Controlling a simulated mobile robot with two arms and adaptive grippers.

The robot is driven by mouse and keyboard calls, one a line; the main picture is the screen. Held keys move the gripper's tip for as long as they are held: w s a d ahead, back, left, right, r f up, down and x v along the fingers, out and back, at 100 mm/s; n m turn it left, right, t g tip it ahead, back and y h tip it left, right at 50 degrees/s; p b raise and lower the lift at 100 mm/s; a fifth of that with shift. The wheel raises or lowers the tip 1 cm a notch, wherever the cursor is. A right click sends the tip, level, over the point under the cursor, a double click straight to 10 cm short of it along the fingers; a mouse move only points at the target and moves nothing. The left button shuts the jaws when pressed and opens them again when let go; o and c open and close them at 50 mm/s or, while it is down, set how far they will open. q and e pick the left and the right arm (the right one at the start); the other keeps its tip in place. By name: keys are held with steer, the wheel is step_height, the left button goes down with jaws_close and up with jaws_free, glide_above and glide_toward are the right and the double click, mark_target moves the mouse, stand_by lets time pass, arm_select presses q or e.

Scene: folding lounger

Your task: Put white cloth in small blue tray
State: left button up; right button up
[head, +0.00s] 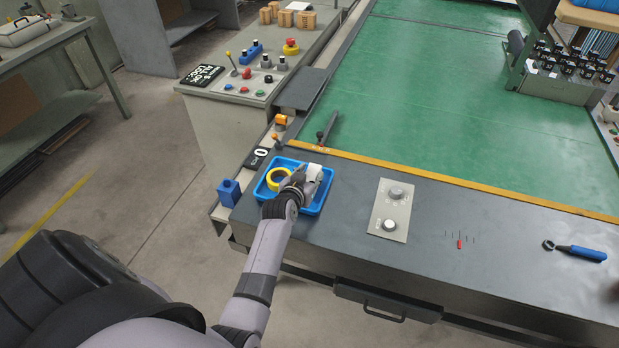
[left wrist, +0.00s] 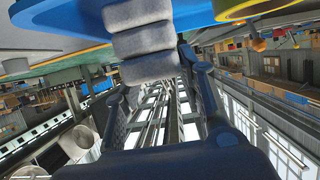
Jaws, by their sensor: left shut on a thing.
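The small blue tray (head: 318,206) stands on the dark front ledge of the machine in the head view. My left gripper (head: 299,184) is over the tray, shut on the white cloth (head: 314,172). The cloth shows at the fingertips, over the tray's right half. In the left wrist view the cloth (left wrist: 148,45) is a folded, pale grey-white bundle between the fingers, close to the blue tray (left wrist: 190,14). I cannot tell whether it touches the tray floor. My right gripper is not in view.
A yellow ring (head: 270,181) lies in the tray's left part. A blue block (head: 229,192) stands left of the tray. A knob panel (head: 390,210) and a blue-handled tool (head: 580,252) are to the right. The green surface (head: 430,100) behind is mostly clear.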

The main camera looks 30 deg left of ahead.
arm_select(q)
steer(key=shift+f, duration=0.5)
steer(key=shift+f, duration=0.1)
steer(key=shift+f, duration=0.15)
steer(key=o, duration=1)
steer(key=shift+o, duration=0.2)
steer(key=shift+r, duration=0.3)
steer(key=shift+s+d, duration=0.1)
steer(key=shift+s, duration=0.2)
steer(key=v, duration=1.1)
steer(key=shift+s, duration=0.2)
